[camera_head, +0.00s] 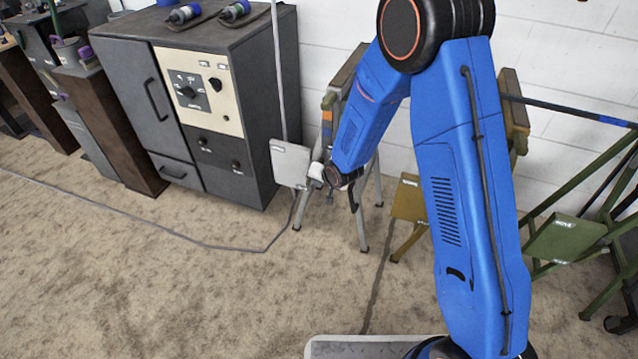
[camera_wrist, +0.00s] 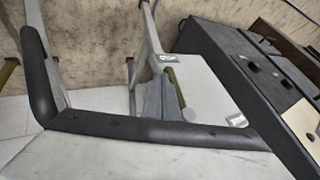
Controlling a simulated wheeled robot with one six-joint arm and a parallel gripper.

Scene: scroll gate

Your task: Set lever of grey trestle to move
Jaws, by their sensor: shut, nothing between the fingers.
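The grey trestle (camera_head: 362,225) stands by the wall, right of the dark cabinet, with a light grey plate (camera_head: 290,163) on its left side. The plate (camera_wrist: 208,88) fills the middle of the wrist view and bears two small labels, too small to read. An olive bar, probably the lever (camera_wrist: 174,88), shows against the plate, partly hidden by my fingers. My gripper (camera_head: 317,173) is beside the plate's right edge. In the wrist view my gripper (camera_wrist: 158,86) is shut and empty, its grey fingers close to the olive bar. I cannot tell if they touch.
The dark cabinet (camera_head: 213,120) with a control panel stands close on the left. A yellow-brown trestle plate (camera_head: 408,200) and a green trestle plate (camera_head: 565,238) are on the right. A cable (camera_head: 130,225) crosses the floor. The carpet in front is mostly clear.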

